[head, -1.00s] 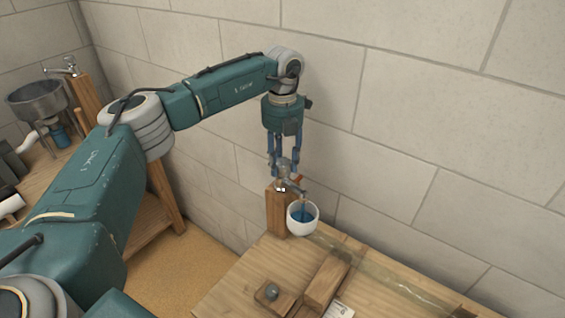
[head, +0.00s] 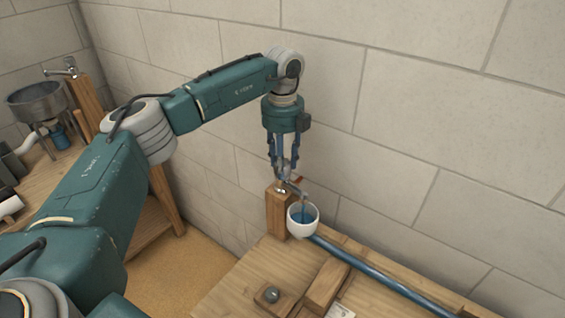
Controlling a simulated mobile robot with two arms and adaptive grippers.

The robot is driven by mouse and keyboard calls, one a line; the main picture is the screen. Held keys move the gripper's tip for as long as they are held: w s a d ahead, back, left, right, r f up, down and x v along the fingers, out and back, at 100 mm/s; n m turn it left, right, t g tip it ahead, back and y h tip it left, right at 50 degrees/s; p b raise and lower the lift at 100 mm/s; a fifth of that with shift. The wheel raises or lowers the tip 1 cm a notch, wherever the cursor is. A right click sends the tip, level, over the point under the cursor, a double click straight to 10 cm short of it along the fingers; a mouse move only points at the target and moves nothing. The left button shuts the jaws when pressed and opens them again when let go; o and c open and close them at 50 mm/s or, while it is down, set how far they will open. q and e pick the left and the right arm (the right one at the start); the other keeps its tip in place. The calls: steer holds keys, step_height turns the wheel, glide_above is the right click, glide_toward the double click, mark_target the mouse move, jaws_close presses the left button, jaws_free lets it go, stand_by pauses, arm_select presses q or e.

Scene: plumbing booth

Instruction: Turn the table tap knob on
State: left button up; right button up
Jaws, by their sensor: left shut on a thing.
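The table tap (head: 291,188) stands on a wooden post (head: 278,214) at the table's back left corner. Its spout points down over a white cup (head: 303,221) with blue water in it. A thin blue stream shows between spout and cup. My left gripper (head: 284,176) points down over the tap and is shut on the tap knob, which its fingers mostly hide. A small red part shows beside the fingertips. My right gripper is not in view.
A wooden block (head: 326,285) and a small knob on a base (head: 271,295) stand in front. A metal funnel (head: 37,100) and another tap (head: 66,70) are at the far left. The wall is close behind.

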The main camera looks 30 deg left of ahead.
arm_select(q)
steer(key=shift+r, duration=0.1)
stand_by(0.3)
steer(key=o, duration=1.2)
steer(key=shift+c, duration=0.2)
step_height(320, 180, up, 12)
